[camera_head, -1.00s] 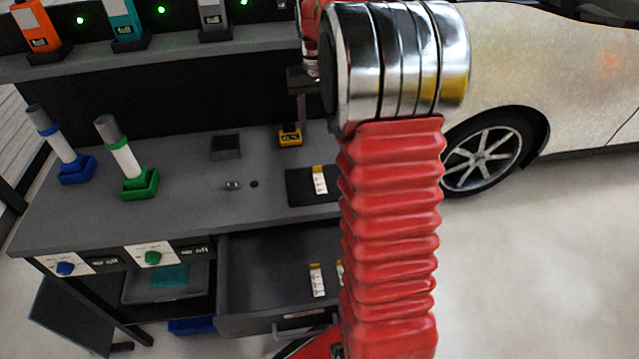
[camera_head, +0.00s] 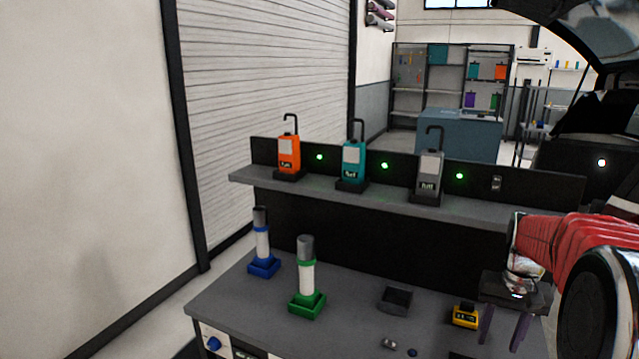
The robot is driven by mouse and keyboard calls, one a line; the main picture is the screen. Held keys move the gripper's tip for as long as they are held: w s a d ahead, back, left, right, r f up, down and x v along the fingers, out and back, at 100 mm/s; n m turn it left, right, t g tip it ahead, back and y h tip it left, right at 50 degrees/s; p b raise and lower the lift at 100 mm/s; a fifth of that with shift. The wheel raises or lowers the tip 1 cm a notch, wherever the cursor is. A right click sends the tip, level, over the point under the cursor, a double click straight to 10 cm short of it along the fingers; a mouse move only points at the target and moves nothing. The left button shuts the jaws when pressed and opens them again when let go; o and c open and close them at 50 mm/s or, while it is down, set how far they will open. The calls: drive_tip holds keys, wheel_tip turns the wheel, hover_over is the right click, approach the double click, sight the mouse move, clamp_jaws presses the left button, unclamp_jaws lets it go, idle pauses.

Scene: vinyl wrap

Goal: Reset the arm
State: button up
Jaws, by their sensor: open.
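My arm, with its red ribbed sleeve and dark round joint, reaches in from the right edge in the head view. My gripper (camera_head: 502,340) hangs at its end, pointing down above the right part of the grey workbench (camera_head: 235,300). Its two dark purple fingers are apart with nothing seen between them. A small yellow device (camera_head: 465,315) is just left of the fingers; I cannot tell the exact gap in depth.
A blue-based cylinder (camera_head: 263,245) and a green-based cylinder (camera_head: 306,280) stand on the bench. A small dark tray (camera_head: 395,299) lies right of them. Orange (camera_head: 289,155), teal (camera_head: 354,163) and grey (camera_head: 428,176) bottles stand on the shelf (camera_head: 390,196) behind. A car's open rear is at right.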

drive_tip(key=s+a+r+n+t, duration=0.2)
drive_tip(key=s+a+r, duration=0.1)
drive_tip(key=s+a, duration=0.7)
drive_tip(key=s+a+r+n+t, duration=0.3)
drive_tip(key=s+a, duration=0.6)
drive_tip(key=a, duration=0.4)
drive_tip(key=shift+s+a+r, duration=0.25)
drive_tip(key=shift+s+r, duration=0.15)
drive_tip(key=shift+r, duration=0.2)
